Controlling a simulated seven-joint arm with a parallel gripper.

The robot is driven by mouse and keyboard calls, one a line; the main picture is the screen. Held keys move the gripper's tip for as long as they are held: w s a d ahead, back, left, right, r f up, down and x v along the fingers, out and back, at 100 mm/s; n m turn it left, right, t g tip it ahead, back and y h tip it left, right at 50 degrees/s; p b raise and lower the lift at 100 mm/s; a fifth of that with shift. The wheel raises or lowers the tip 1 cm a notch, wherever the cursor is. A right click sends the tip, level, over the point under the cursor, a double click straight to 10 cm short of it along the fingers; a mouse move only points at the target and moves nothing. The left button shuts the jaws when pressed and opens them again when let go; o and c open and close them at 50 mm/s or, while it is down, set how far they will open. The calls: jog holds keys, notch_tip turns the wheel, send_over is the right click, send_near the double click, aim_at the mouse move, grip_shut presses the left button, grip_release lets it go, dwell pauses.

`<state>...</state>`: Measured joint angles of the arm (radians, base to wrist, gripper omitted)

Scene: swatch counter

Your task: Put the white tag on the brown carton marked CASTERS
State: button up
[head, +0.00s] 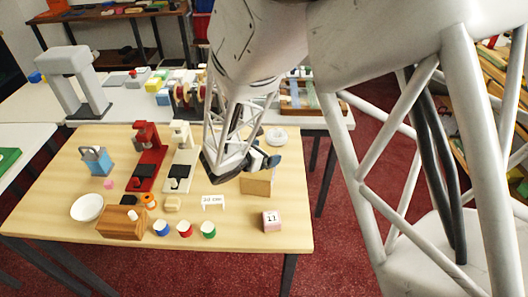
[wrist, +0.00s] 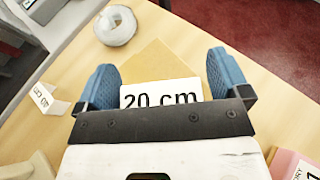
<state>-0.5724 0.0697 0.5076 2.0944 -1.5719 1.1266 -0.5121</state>
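A tan-brown carton (head: 257,185) stands on the wooden table under my gripper, and it also shows in the wrist view (wrist: 153,62). No CASTERS marking is legible on it. My gripper (head: 262,163) is just above it. In the wrist view, its blue fingers (wrist: 165,80) are apart, with a white card reading 20 cm (wrist: 160,93) seen between them. The card's sides are clear of both fingers, and its lower edge is hidden by the gripper. A white card reading 20 cm (head: 213,202) stands left of the carton in the head view. I cannot tell which thing is the white tag.
A second white card (wrist: 45,98) is left of the fingers. A white ring-shaped roll (wrist: 117,25) is behind the carton; a pink box (head: 271,221) is in front. A brown wood-grain box (head: 120,226), white bowl (head: 87,207) and several colored pots stand at left.

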jog(key=shift+r, duration=0.2)
jog(key=v, duration=1.2)
dwell(0.4)
jog(key=shift+d, duration=0.1)
dwell(0.7)
jog(key=s+d+r+m+g+y, duration=0.1)
jog(key=s+d+r+m+g, duration=0.1)
jog(key=s+d+r+m, duration=0.3)
jog(key=d+r+m+g, duration=0.1)
jog(key=d+m+g, duration=0.25)
jog(key=d, duration=0.45)
jog(key=s+d+r+m+g+y, duration=0.1)
jog(key=s+d+r+m+g, duration=0.1)
jog(key=s+d+r+m, duration=0.3)
jog(key=s+d+r+m+y, duration=0.6)
jog(key=s+d+m, duration=0.3)
jog(key=s+m, duration=0.3)
jog(key=shift+s+d+r+m+y, duration=0.25)
jog(key=shift+d+m+y, duration=0.1)
jog(key=shift+m+y, duration=0.5)
